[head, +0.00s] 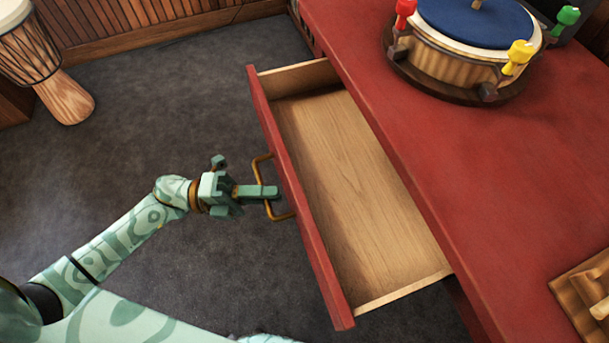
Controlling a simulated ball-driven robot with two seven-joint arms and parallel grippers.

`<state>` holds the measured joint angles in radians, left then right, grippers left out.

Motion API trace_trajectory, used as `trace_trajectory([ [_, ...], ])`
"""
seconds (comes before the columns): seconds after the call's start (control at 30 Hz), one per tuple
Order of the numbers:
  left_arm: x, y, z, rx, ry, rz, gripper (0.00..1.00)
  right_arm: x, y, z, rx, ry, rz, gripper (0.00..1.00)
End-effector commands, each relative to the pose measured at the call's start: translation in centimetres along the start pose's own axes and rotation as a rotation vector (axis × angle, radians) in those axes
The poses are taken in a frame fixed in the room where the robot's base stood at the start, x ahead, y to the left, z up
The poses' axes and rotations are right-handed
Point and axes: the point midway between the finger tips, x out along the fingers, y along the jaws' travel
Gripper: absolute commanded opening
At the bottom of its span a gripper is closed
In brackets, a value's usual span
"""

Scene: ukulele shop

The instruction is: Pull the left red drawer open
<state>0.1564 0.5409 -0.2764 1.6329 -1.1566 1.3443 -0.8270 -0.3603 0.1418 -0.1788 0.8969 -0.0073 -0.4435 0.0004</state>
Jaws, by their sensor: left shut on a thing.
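The red drawer (300,212) stands pulled out from the left side of the red counter (455,165). Its bare wooden inside (350,185) shows and is empty. A brass-coloured bar handle (263,170) is fixed to the middle of its red front. My left gripper (268,192) reaches in from the left and is shut on the handle, its fingers close to the drawer front. My right gripper is not in view.
A drum-like thing with a blue top (475,22) and coloured pegs stands on the counter. A wooden rack (580,300) lies at the counter's lower right. A goblet drum (35,60) stands at the upper left. The grey floor (140,130) around my left arm is clear.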

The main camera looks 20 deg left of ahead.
Motion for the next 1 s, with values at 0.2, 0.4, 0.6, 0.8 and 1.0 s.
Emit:
trace_trajectory([
  [0.2,-5.4,-0.9,-2.2,-0.003,-0.001,0.007,0.00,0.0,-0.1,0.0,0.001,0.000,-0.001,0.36],
  [0.4,-9.2,-1.7,-3.8,-0.002,-0.001,0.006,0.00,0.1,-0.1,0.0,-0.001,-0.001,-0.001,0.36],
  [0.6,-11.6,-2.2,-4.7,-0.001,-0.001,0.004,0.00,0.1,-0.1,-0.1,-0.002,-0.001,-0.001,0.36],
  [0.8,-12.6,-2.5,-5.1,0.001,-0.002,0.002,0.00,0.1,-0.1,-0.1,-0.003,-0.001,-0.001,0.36],
  [1.0,-12.8,-2.5,-5.2,0.002,-0.003,0.002,0.00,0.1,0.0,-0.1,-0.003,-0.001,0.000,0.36],
])
